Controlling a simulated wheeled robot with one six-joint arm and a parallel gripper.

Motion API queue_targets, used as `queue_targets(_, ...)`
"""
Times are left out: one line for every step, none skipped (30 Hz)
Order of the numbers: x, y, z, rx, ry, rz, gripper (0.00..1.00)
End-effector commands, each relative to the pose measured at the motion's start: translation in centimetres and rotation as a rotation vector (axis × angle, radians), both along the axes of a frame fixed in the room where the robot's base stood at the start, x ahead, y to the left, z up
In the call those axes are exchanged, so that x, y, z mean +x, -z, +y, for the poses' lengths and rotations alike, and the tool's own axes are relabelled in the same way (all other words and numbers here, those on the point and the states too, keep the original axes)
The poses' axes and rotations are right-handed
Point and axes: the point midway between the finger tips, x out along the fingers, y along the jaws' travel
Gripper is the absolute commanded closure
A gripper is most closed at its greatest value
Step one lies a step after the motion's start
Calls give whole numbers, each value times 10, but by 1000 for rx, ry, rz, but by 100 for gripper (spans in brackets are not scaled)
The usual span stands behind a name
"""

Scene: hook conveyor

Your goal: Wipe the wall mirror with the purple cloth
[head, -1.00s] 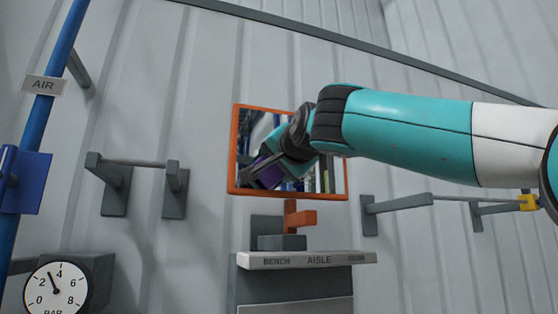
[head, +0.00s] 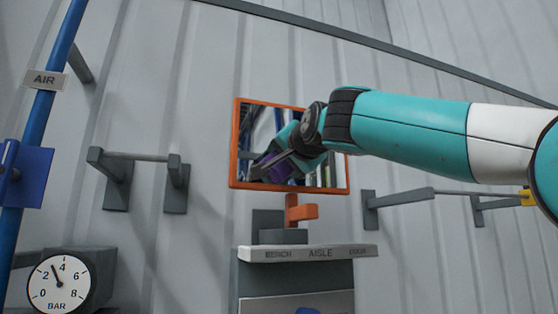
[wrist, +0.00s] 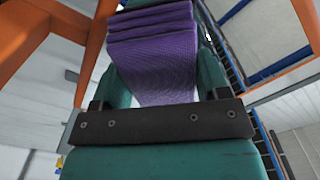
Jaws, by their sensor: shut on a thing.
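The wall mirror (head: 235,150) hangs in an orange frame on the ribbed grey wall, in the middle of the head view. Its orange frame (wrist: 279,65) also shows at both sides of the wrist view. My gripper (head: 268,168) is in front of the mirror's lower left part and is shut on the folded purple cloth. In the wrist view the cloth (wrist: 152,62) stands out in layers between the teal fingers. In the head view the cloth (head: 292,170) is partly hidden by my wrist. I cannot tell whether it touches the glass.
Below the mirror are an orange bracket (head: 300,212) and a labelled grey ledge (head: 310,253). Grey wall rails flank it at left (head: 135,157) and right (head: 400,197). A blue air pipe (head: 55,75) and a pressure gauge (head: 62,282) are at far left.

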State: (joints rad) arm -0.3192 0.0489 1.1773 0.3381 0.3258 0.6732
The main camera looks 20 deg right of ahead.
Motion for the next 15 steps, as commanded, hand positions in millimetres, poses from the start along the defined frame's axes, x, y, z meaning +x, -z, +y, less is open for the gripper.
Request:
queue_targets(0, 1, -6, 0, 4, -1, 50)
queue_targets(-1, 1, -8, 0, 3, -1, 50)
queue_targets(-1, 1, -11, 0, 2, -2, 50)
queue_targets(-1, 1, -12, 0, 3, -1, 50)
queue_targets(-1, 0, -14, 0, 2, -2, 50)
queue_targets(-1, 0, -14, 0, 1, -1, 50)
queue_targets(-1, 0, -14, 0, 0, -1, 50)
queue_targets(-1, 0, -15, 0, 0, -1, 50)
queue_targets(-1, 0, -16, 0, 1, -1, 50)
queue_targets(-1, 0, -18, 1, 1, -1, 50)
queue_targets(0, 0, -20, 1, 3, -1, 50)
queue_targets(0, 1, -24, 1, 4, -1, 50)
queue_targets(0, 1, -27, 1, 4, -1, 50)
queue_targets(0, 1, -30, 1, 5, -1, 50)
queue_targets(1, 1, -34, 0, 4, -1, 50)
